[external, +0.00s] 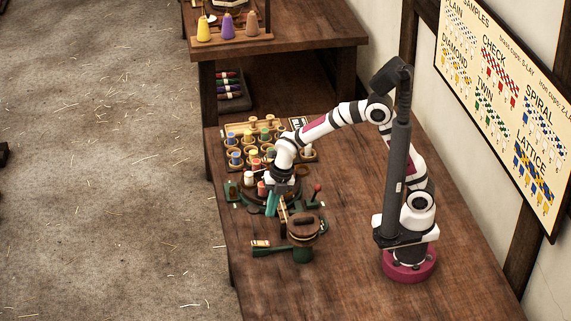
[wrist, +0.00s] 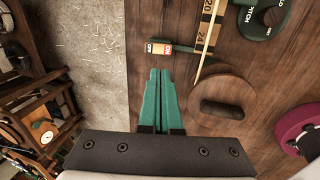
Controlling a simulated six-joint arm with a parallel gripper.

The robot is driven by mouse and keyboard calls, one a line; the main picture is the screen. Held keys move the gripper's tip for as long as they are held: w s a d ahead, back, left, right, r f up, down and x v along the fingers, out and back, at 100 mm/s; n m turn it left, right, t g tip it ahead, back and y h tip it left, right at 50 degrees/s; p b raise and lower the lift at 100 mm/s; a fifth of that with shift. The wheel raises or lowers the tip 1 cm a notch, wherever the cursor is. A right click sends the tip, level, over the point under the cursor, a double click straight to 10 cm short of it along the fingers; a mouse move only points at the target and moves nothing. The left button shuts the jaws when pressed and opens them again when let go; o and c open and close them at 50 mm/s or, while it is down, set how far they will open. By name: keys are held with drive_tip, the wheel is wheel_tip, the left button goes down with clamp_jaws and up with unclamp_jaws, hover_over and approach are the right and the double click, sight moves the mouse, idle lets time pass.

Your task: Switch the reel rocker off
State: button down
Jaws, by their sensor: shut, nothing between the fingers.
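The reel rocker (wrist: 165,49) is a small switch with a cream OFF half at left and a red ON half at right. It also shows in the external view (external: 261,243), at the left end of the dark green base. I cannot tell which half is pressed down. My gripper (wrist: 160,72) has teal fingers held together with nothing between them. In the wrist view its tips appear just below the rocker; I cannot tell their height. In the external view my gripper (external: 271,208) is above the bench, farther back than the rocker. The wooden reel (wrist: 220,100) is right of the fingers.
A ruler-like strip (wrist: 207,30) and a pale rod lie by the rocker. A green part marked PITCH (wrist: 262,18) is at upper right. A red-knobbed lever (external: 317,188) and a rack of colored bobbins (external: 250,150) stand behind. The bench's front right is clear.

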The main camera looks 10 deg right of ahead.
sight(257, 243)
drive_tip(key=v, duration=0.3)
drive_tip(key=shift+a, duration=0.15)
drive_tip(key=shift+w+a+r, duration=0.1)
drive_tip(key=shift+a+r, duration=0.1)
drive_tip(key=shift+a, duration=0.4)
drive_tip(key=x, duration=1.4)
